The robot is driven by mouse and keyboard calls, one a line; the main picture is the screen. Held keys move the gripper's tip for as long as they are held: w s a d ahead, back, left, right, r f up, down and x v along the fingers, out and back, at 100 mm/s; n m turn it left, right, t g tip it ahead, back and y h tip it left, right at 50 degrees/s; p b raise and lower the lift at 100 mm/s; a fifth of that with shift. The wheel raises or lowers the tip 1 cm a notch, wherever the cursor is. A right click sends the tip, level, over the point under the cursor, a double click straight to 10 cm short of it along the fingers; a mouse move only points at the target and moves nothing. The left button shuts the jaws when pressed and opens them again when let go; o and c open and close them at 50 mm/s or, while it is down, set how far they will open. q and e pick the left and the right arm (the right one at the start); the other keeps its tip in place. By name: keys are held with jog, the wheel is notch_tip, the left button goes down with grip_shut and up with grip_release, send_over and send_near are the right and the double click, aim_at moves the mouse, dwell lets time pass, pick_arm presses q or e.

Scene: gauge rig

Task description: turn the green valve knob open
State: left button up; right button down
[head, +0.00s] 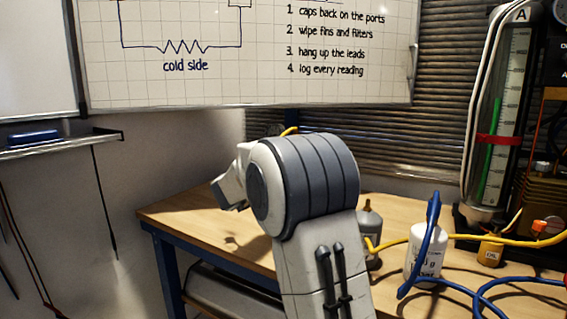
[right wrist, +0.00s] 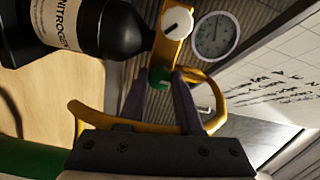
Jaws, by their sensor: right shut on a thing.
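The green valve knob (right wrist: 160,78) shows in the right wrist view, at the end of a yellow fitting (right wrist: 165,48). My right gripper (right wrist: 161,85) is shut on it, with one dark finger on each side. A white dial (right wrist: 177,22) with a black pointer mark sits on the same fitting above the knob. In the head view one of my arms stands in the middle and hides what is behind it. The knob and the right fingertips cannot be made out there. My left gripper is not in view.
A black nitrogen bottle (right wrist: 122,27) and a round gauge (right wrist: 214,35) are close to the knob. A yellow hose (right wrist: 95,115) loops around the gripper. The head view shows the wooden bench (head: 180,214), a white bottle (head: 426,252) and blue and yellow hoses at right.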

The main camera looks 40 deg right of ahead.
jog(key=shift+f, duration=0.15)
jog(key=c, duration=0.6)
grip_release()
jog(key=shift+o, duration=0.2)
jog(key=v, duration=1)
jog(key=shift+a+p, duration=0.2)
jog(key=shift+p, duration=0.2)
jog(key=shift+s, duration=0.1)
